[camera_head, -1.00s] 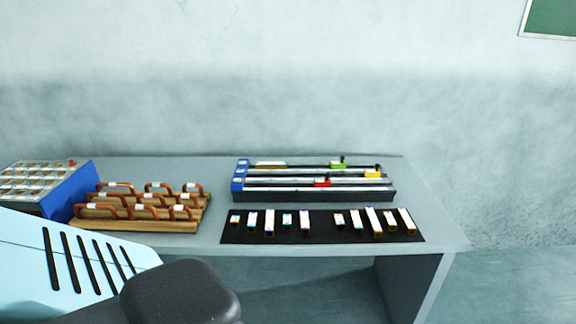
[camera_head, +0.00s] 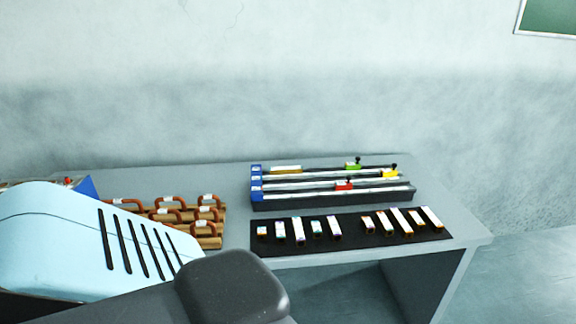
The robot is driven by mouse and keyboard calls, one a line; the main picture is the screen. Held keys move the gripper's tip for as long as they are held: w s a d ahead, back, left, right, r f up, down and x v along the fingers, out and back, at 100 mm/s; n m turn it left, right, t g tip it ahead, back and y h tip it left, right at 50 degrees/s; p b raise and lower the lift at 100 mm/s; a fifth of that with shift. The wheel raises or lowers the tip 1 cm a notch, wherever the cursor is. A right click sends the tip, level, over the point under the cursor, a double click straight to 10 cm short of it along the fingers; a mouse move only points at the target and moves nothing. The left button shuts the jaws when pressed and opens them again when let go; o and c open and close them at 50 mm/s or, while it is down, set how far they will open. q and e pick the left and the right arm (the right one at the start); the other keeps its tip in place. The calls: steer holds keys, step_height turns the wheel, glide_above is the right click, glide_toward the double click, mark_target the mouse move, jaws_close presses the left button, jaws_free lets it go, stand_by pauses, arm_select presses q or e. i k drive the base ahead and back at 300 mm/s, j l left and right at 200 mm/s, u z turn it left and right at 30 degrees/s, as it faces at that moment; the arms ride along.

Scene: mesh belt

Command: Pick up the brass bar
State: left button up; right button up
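A black mat (camera_head: 350,243) lies at the front of the grey table, with several small bars on it in two groups. The bars in the left group (camera_head: 297,231) and the right group (camera_head: 402,221) have bright, washed-out tops, and some in the right group show orange-brown ends. I cannot tell which one is brass. A long yellowish piece (camera_head: 286,169) also lies at the back of the railed fixture. My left arm covers the lower left of the view, but its gripper is not seen. My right gripper is not in view.
The dark railed fixture (camera_head: 330,203) carries green, red and yellow sliders behind the mat. A wooden rack (camera_head: 212,242) with copper-coloured hoops stands left, partly behind my arm. A blue box (camera_head: 86,186) is mostly hidden. The table's right end (camera_head: 455,225) is bare.

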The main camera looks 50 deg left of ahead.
mark_target(294, 169)
steer(key=k+j+z, duration=0.1)
steer(key=k+j, duration=0.25)
steer(key=j, duration=0.2)
steer(key=k+j, duration=0.3)
steer(key=j, duration=0.2)
steer(key=k+j+z, duration=0.15)
steer(key=k+j, duration=0.2)
steer(key=j, duration=0.15)
